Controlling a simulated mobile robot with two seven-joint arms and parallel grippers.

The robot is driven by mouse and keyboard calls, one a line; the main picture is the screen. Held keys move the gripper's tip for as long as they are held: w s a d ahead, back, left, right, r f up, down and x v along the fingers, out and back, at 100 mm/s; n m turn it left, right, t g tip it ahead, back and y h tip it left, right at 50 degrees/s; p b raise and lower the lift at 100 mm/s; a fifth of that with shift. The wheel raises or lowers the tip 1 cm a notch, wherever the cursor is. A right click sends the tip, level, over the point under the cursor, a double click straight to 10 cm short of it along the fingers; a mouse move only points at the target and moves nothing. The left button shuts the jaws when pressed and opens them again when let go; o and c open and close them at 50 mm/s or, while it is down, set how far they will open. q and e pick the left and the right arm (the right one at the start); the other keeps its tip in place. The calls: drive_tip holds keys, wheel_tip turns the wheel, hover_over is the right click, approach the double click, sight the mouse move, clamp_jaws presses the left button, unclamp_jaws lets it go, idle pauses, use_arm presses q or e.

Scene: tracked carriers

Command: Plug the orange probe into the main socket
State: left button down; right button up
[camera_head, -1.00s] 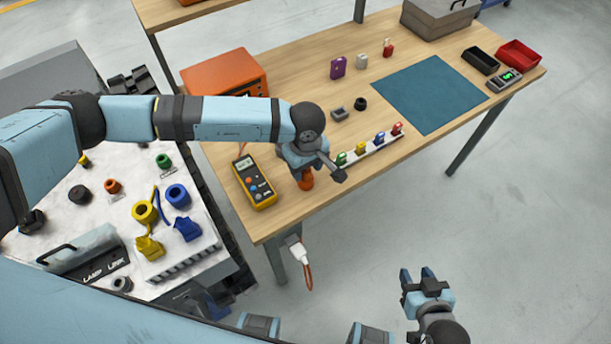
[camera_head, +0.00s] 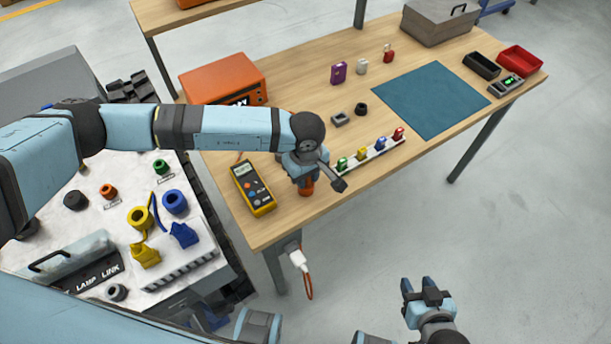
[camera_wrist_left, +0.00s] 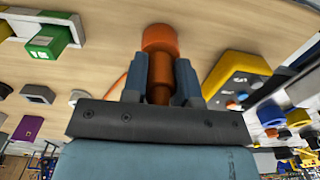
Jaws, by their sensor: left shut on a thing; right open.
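The orange probe (camera_head: 307,187) is in my left gripper (camera_head: 304,176), low over the front left of the wooden table, beside the multimeter (camera_head: 252,188). In the left wrist view the probe (camera_wrist_left: 160,40) sits between the two fingers (camera_wrist_left: 160,78), its wide round end pointing away from the palm. I cannot tell whether it touches the table. On the carrier panel at left are round sockets: orange (camera_head: 108,191), black (camera_head: 75,201) and green (camera_head: 160,167). I cannot tell which is the main socket. My right gripper (camera_head: 424,296) is open and empty over the floor.
A strip with several coloured tags (camera_head: 372,154) lies right of the left gripper. An orange box (camera_head: 223,80) stands behind it. Yellow (camera_head: 139,216) and blue (camera_head: 175,202) rings and connectors crowd the carrier. A white plug (camera_head: 299,260) hangs at the table leg.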

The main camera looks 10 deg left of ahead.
use_arm(q)
drive_tip(key=shift+r+p, duration=0.55)
drive_tip(key=shift+r, duration=0.7)
drive_tip(key=shift+r, duration=0.1)
drive_tip(key=shift+r+p, duration=0.5)
drive_tip(key=shift+r, duration=1.15)
